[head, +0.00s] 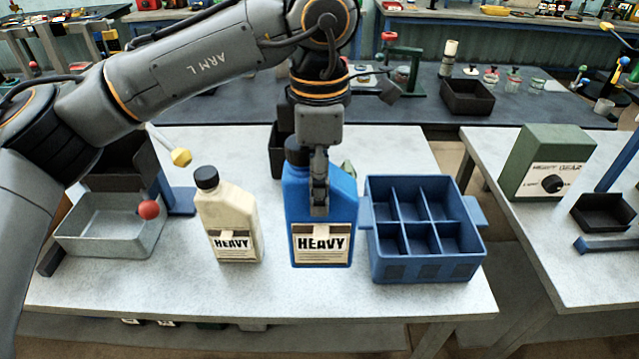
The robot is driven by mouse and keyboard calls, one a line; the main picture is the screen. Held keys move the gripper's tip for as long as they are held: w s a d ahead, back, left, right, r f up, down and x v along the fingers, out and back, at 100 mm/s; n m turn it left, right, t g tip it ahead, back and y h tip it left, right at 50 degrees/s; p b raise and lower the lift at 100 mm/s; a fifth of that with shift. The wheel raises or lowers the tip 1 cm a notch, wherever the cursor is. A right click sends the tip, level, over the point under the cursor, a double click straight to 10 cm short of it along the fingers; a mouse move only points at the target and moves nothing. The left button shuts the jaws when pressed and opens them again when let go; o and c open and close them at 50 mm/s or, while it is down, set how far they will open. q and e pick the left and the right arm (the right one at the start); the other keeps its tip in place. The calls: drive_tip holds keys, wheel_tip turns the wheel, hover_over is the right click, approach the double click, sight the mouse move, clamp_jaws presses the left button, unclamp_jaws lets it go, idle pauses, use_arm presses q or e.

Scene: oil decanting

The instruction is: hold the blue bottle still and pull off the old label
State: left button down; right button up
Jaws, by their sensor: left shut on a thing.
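The blue bottle (342,219) stands upright on the light worktable, with a dark cap at its top left. A label (321,245) reading "HEAVY" is on the lower part of its front face. My left gripper (319,208) comes down from above in front of the bottle and is shut, its fingertips just above the label. It hides part of the bottle's front and cap. What the fingers grip is hard to see; they sit against the bottle. My right gripper is not in view.
A cream bottle (229,215) with a "HEAVY" label stands to the left. A blue divided crate (427,270) stands close on the right. A grey metal tray (106,240) is at the far left. The front strip of the table (200,295) is clear.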

use_arm(q)
drive_tip(key=w+p, duration=0.3)
drive_tip(key=w, duration=0.5)
drive_tip(key=shift+w, duration=0.15)
idle(1.0)
wheel_tip(320, 180, down, 13)
drive_tip(key=b, duration=0.8)
drive_tip(key=shift+b, duration=0.4)
idle(2.4)
drive_tip(key=shift+r, duration=0.1)
drive_tip(key=shift+c, duration=2.2)
unclamp_jaws()
drive_tip(key=shift+r, duration=0.1)
